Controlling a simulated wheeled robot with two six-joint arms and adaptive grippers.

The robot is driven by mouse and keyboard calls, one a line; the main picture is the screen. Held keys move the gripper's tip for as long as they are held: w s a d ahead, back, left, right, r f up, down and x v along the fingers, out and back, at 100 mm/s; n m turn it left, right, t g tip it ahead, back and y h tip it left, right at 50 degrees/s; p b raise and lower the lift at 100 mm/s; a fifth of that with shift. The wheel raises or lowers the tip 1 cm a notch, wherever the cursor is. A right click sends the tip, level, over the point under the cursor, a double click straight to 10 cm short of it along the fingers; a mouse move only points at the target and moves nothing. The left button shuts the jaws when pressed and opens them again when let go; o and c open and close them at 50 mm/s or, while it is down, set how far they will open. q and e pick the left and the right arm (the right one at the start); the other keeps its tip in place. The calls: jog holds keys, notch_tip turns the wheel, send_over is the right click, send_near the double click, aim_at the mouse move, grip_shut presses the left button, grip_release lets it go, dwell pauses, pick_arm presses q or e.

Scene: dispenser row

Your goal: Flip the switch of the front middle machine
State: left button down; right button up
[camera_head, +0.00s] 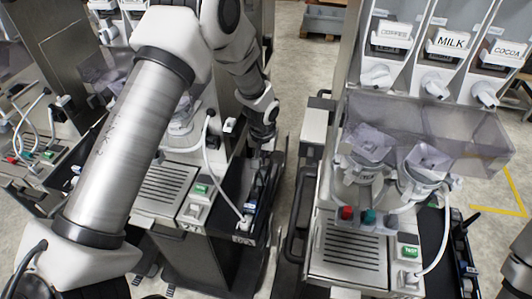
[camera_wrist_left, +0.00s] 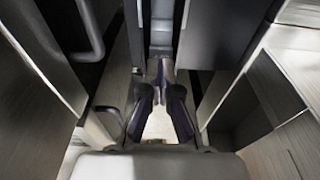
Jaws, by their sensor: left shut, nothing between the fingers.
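The middle machine (camera_head: 166,185) of those in the head view stands partly behind my left arm. Its front panel carries a green button (camera_head: 201,189) and a pale switch-like part (camera_head: 193,211); I cannot tell the switch's position. My left gripper (camera_head: 263,136) is over the right side of this machine, above a black side tray (camera_head: 262,200). In the left wrist view my left gripper (camera_wrist_left: 160,72) has its dark fingers together at the tips, with nothing between them. The tips point into a gap between dark and grey panels. Whether they touch anything is unclear. My right gripper is out of view.
A machine labelled MILK and COCOA (camera_head: 450,42) stands at the right, with a clear hood (camera_head: 425,125), a green TEST button (camera_head: 409,251) and a drip grate (camera_head: 352,247). Another machine (camera_head: 40,145) is at far left. A narrow floor gap separates the middle and right machines.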

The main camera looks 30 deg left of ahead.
pick_arm(q)
jog(key=shift+r, duration=0.15)
jog(key=shift+w+r+p, duration=0.1)
jog(key=shift+r+p, duration=0.25)
jog(key=shift+p, duration=0.05)
notch_tip(320, 180, up, 3)
jog(key=p, duration=0.3)
jog(key=shift+r, duration=0.15)
jog(key=r, duration=0.1)
jog(key=s+r+b, duration=0.1)
jog(key=r+b, duration=0.1)
jog(key=shift+s+d, duration=0.1)
jog(key=shift+s, duration=0.15)
notch_tip(320, 180, up, 6)
jog(key=b, duration=0.2)
send_over(263, 167)
jog(key=w+r+b, duration=0.1)
jog(key=b, duration=0.6)
jog(key=shift+d, duration=0.35)
jog(key=shift+s, duration=0.1)
